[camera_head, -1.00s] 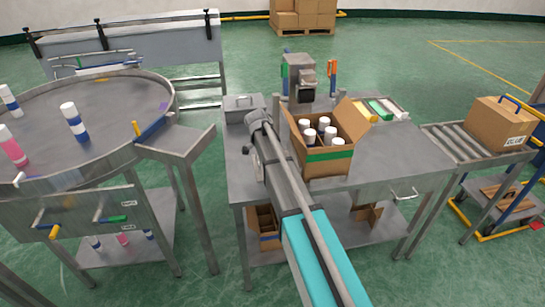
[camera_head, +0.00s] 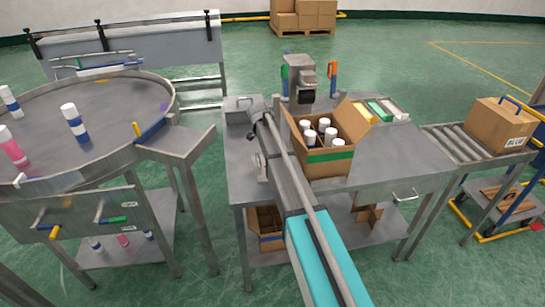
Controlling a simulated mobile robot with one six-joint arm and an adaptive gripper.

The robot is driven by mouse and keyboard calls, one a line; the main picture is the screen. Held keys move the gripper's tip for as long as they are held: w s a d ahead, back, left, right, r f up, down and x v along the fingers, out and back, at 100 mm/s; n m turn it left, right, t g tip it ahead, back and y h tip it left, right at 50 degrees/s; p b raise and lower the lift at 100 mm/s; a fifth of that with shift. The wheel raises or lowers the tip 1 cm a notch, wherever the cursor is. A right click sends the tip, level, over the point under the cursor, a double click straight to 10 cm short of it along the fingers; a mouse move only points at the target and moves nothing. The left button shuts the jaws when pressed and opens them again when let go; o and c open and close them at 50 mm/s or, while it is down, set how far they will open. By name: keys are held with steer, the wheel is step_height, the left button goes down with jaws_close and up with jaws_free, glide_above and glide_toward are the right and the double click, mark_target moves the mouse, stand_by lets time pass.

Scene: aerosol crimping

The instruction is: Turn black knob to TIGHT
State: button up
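A grey crimping machine (camera_head: 299,72) stands at the back of the steel table (camera_head: 400,152). A dark block (camera_head: 306,97) shows on its front. I cannot tell whether this is the black knob, and no TIGHT mark is readable. My grey and teal arm reaches from the bottom of the picture up across the table, its far joint left of the machine and apart from it in the picture. I cannot make out my gripper's fingers; the arm's own links may hide them.
An open carton (camera_head: 326,163) of white-capped cans stands right of my arm. A green handle and an orange handle (camera_head: 332,77) flank the machine. A grey box (camera_head: 243,104) sits at the table's back left. A round table (camera_head: 110,98) with cans is at left, a roller conveyor (camera_head: 459,143) at right.

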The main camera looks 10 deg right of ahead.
steer(key=shift+m, duration=0.3)
steer(key=o, duration=1.1)
steer(key=shift+o, duration=0.2)
